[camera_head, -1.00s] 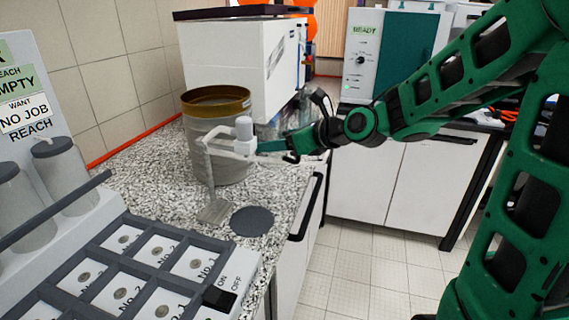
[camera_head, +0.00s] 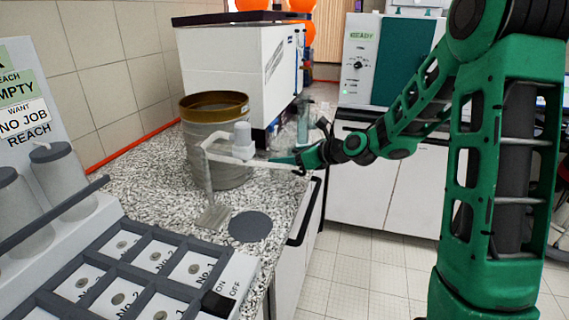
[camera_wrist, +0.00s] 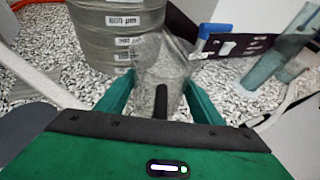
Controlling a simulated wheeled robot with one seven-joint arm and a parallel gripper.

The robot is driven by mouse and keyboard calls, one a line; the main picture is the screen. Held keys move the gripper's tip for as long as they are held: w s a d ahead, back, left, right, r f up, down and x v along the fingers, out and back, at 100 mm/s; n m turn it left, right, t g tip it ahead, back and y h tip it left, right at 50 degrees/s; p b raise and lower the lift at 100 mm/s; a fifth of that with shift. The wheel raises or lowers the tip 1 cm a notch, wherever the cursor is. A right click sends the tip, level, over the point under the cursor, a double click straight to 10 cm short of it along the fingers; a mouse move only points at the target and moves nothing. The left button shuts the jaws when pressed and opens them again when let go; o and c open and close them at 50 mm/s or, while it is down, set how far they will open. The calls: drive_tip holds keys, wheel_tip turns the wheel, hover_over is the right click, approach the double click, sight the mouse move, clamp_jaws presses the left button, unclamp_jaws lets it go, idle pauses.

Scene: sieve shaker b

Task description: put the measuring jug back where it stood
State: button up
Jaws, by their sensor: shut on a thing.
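The measuring jug (camera_wrist: 165,68) is a clear, see-through vessel in the wrist view, between the green fingers of my gripper (camera_wrist: 158,90). My gripper (camera_head: 274,160) is shut on it. A dark upright bar shows at the jug's near side, between the fingers. In the head view the gripper is over the counter's right side, just right of the stack of sieves, behind a white stand. The jug is hard to make out there. I cannot tell whether its base touches the counter. A dark round disc (camera_head: 250,226) lies bare at the counter's front.
The sieve stack (camera_head: 215,150) with a brass rim stands close beside the jug. The white bent stand (camera_head: 205,185) is in front. A clear tall cylinder (camera_wrist: 278,60) stands at right in the wrist view. A box-shaped machine (camera_head: 235,65) is behind; a tray of labelled cells (camera_head: 130,270) is front left.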

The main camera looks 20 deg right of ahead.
drive_tip(key=shift+f, duration=0.9)
drive_tip(key=o, duration=1.4)
drive_tip(key=shift+s+d+r, duration=0.15)
drive_tip(key=shift+s+r, duration=0.05)
drive_tip(key=v, duration=1.1)
drive_tip(key=shift+s+r, duration=0.1)
drive_tip(key=shift+s, duration=0.05)
